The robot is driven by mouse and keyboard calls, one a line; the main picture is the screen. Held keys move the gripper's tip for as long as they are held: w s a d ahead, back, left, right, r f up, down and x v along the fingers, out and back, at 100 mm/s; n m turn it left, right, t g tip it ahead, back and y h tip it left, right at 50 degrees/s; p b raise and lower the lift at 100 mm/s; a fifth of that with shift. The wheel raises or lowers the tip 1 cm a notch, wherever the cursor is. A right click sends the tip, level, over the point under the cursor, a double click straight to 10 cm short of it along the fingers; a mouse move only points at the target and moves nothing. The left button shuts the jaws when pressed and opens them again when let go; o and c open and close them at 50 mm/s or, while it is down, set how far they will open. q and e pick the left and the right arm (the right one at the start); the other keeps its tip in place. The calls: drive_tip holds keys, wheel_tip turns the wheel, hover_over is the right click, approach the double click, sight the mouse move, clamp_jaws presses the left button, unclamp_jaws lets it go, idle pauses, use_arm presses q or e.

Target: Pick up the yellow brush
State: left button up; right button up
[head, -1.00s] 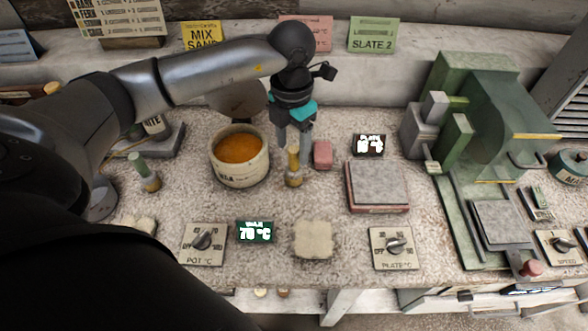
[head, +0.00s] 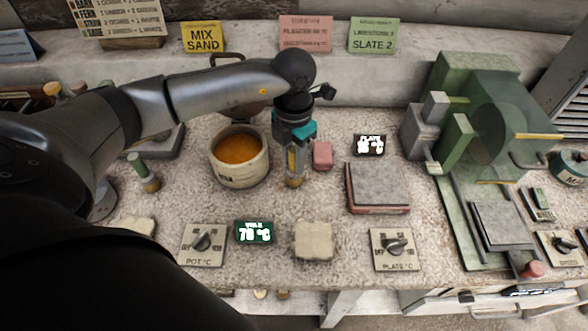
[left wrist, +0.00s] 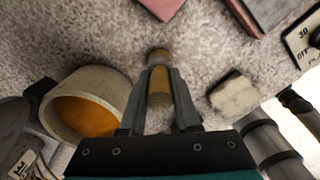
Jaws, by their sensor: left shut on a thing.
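The yellow brush (head: 294,168) stands upright on the speckled worktop, right of the wax pot (head: 240,154). My left gripper (head: 294,160) comes down over it from above, its fingers shut on the brush's handle. In the left wrist view the brush (left wrist: 159,85) lies between the two fingers of the left gripper (left wrist: 160,90). The brush's lower end appears to be at the worktop; I cannot tell whether it still touches. My right gripper is not in view.
A green-handled brush (head: 143,171) stands left of the pot. A small pink block (head: 323,155) is close right of the gripper, and a heating plate (head: 378,186) lies further right. A folded cloth (head: 314,240) and pot dial (head: 203,244) are in front. A green machine (head: 490,130) fills the right.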

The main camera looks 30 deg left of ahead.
use_arm(q)
clamp_jaws()
drive_tip(key=shift+r, duration=0.1)
wheel_tip(320, 180, up, 20)
drive_tip(key=p, duration=0.2)
idle(0.8)
